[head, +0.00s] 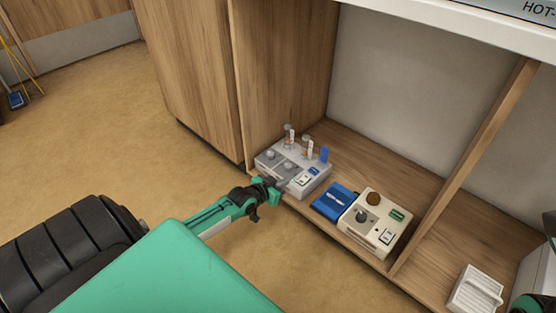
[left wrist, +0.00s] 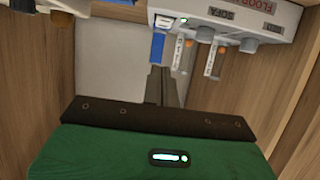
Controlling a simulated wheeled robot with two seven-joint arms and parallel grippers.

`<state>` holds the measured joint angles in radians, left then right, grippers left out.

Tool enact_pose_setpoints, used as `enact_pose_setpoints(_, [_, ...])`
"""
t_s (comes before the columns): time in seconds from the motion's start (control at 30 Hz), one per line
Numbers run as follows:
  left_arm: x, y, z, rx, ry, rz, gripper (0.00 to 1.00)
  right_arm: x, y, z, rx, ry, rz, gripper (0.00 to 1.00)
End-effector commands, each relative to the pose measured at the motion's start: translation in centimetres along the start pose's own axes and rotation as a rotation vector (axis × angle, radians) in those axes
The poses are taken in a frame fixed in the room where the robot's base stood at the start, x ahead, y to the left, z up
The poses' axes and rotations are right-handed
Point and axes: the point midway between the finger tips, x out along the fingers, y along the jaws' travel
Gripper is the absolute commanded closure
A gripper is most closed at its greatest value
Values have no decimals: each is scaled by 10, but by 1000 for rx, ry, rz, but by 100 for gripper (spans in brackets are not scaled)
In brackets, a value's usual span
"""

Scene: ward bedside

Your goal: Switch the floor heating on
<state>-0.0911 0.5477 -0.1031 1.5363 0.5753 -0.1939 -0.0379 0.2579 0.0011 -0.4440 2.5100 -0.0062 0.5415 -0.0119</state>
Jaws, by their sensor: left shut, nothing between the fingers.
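The grey control box (head: 318,181) stands on the wooden shelf near its left end. It has two knobs, a white rocker switch (head: 302,180) and upright orange-and-white markers. A small green light (left wrist: 183,20) is lit beside the white switch (left wrist: 164,21). My left gripper (head: 274,184) is shut and empty at the box's front edge. Its fingers (left wrist: 161,86) also show in the left wrist view; contact with the box cannot be told. My right gripper is not in view.
A blue box (head: 331,203) and a cream control box (head: 352,229) with a dark knob stand to the right on the shelf. A wooden divider (head: 465,165) stands beyond them, then a white ribbed object (head: 476,289).

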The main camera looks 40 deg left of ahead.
Motion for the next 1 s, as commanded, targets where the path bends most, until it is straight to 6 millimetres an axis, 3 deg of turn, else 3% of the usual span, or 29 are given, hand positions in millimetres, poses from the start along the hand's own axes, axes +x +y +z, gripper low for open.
enact_pose_setpoints(0.2, [-18,0,4,0,-1,0,100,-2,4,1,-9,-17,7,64])
enact_pose_setpoints(0.83, [-19,0,5,0,0,0,100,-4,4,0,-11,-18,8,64])
enact_pose_setpoints(0.93, [-20,8,-3,1,21,9,100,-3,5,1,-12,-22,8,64])
enact_pose_setpoints(1.0, [-23,23,-19,4,67,27,100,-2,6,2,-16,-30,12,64])
